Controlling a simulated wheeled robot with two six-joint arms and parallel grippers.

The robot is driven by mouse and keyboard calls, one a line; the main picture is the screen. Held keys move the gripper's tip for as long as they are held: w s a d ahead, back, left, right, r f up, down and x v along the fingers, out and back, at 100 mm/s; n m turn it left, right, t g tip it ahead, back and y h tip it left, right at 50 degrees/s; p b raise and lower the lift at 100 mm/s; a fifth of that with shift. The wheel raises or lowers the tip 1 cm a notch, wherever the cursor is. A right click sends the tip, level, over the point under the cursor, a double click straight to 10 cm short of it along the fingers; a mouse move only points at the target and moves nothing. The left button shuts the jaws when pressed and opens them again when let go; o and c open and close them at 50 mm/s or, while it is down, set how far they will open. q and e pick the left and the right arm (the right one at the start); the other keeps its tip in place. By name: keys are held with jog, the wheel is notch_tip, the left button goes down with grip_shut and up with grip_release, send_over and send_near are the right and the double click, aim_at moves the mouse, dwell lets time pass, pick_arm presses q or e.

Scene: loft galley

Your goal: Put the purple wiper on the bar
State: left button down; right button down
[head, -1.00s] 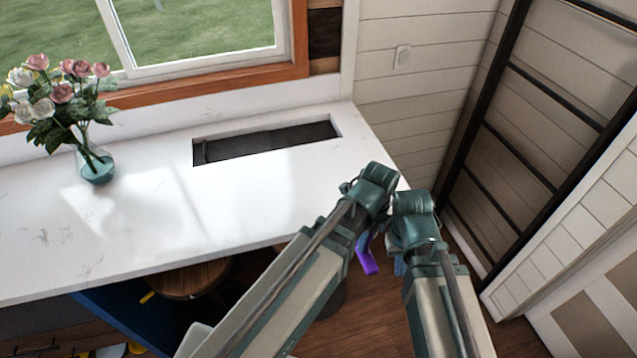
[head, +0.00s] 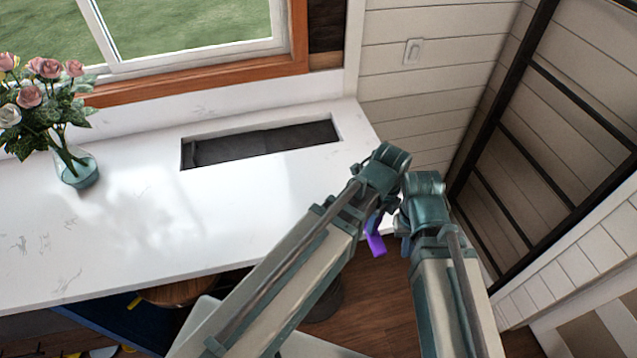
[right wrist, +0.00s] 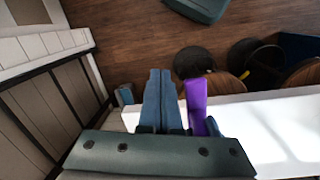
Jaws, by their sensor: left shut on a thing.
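The purple wiper (head: 376,244) hangs below my left gripper (head: 372,218), near the right end of the white bar (head: 130,225). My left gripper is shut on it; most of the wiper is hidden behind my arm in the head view. The purple wiper (right wrist: 197,100) also shows in the right wrist view as an upright strip beside my right gripper (right wrist: 160,75), overlapping the bar's edge (right wrist: 265,115). My right gripper's blue fingers lie together, shut, with nothing seen between them. In the head view, my right gripper (head: 404,228) is mostly hidden behind its wrist.
A glass vase of flowers (head: 78,170) stands on the bar at the left. A dark sunken recess (head: 260,144) lies toward its back. The bar's middle is clear. Stools (right wrist: 195,62) stand below. A dark ladder-like frame (head: 520,165) leans at the right wall.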

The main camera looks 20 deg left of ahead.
pick_arm(q)
jog(key=shift+w, duration=0.2)
jog(key=shift+w+a, duration=0.15)
jog(key=shift+a, duration=0.25)
jog(key=w+a+f+b, duration=0.1)
jog(key=w+a, duration=0.1)
jog(key=a, duration=0.2)
jog(key=w+a+f+b, duration=0.2)
jog(key=w+a, duration=0.1)
jog(key=a, duration=0.1)
jog(key=w+a+f+b, duration=0.2)
jog(key=w+a, duration=0.1)
jog(key=a, duration=0.1)
jog(key=shift+w+a, duration=0.2)
jog(key=shift+r, duration=0.1)
jog(key=c, duration=0.6)
grip_release()
jog(key=shift+o, duration=0.2)
